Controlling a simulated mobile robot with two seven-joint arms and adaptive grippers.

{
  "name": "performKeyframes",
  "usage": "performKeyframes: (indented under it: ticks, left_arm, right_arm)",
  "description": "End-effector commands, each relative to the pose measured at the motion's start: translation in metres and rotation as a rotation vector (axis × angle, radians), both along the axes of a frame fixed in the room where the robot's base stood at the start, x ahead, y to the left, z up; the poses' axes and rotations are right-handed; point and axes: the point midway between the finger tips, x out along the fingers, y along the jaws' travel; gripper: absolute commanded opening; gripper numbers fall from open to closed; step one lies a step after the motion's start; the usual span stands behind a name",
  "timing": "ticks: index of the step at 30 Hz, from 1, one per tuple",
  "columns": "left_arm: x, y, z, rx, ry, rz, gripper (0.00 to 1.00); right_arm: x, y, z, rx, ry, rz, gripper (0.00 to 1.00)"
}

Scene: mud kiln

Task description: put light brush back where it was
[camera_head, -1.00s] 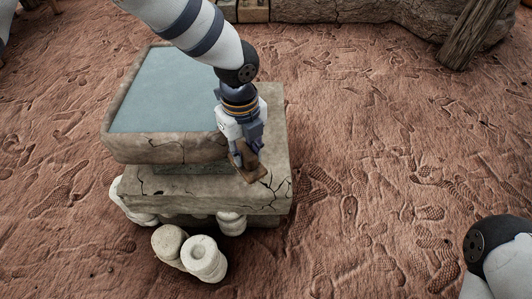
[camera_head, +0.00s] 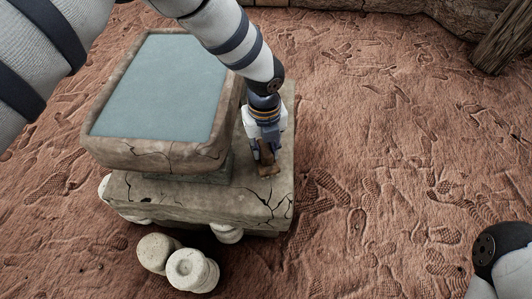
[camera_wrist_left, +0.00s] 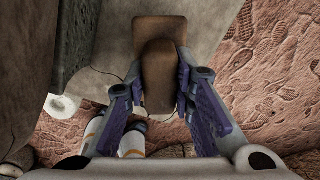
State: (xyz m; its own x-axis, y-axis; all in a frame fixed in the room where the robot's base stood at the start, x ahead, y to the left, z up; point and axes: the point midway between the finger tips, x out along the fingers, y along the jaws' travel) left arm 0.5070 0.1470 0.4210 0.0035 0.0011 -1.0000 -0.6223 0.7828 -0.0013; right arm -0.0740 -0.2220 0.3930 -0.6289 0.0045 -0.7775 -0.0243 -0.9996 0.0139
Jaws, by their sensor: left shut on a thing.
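The light brush (camera_head: 268,170) is a small brown wooden block with a raised grip, seen close up in the left wrist view (camera_wrist_left: 158,72). My left gripper (camera_head: 265,155) has its two fingers closed on the sides of this grip. It holds the brush at the bare right part of the cracked stone slab (camera_head: 243,200), beside the water basin. I cannot tell whether the brush touches the slab. The gripper hides part of the brush in the head view. My right gripper is not in view.
A stone basin (camera_head: 130,152) of still blue-grey water (camera_head: 165,85) stands on the slab, just left of the gripper. The footprinted earth (camera_head: 390,130) to the right is open.

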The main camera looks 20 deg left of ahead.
Motion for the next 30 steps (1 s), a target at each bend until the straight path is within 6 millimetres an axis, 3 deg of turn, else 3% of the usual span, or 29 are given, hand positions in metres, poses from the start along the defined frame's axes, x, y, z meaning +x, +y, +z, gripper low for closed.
performKeyframes:
  ticks: [1, 3, 13, 14, 16, 25, 30]
  left_arm:
    - [-0.001, 0.000, -0.013, 0.000, 0.004, 0.000, 0.01]
    - [0.000, 0.000, -0.022, 0.000, 0.002, 0.000, 0.01]
    - [0.000, 0.000, -0.024, -0.001, -0.001, 0.001, 0.01]
    - [0.000, 0.000, -0.023, -0.001, -0.001, 0.001, 0.28]
    - [0.000, 0.000, -0.023, -0.001, -0.001, 0.001, 0.43]
    - [0.000, 0.000, -0.021, 0.000, -0.001, 0.001, 0.43]
    - [0.002, 0.000, 0.013, -0.001, -0.007, 0.001, 0.43]
  right_arm:
    - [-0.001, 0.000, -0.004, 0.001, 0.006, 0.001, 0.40]
    - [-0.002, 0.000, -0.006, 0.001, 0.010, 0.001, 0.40]
    - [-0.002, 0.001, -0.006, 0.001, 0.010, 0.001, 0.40]
    - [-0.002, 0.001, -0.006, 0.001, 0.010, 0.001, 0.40]
    - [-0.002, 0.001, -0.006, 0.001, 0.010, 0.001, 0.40]
    - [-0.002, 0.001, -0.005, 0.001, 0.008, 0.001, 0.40]
    - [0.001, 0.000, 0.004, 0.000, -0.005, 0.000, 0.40]
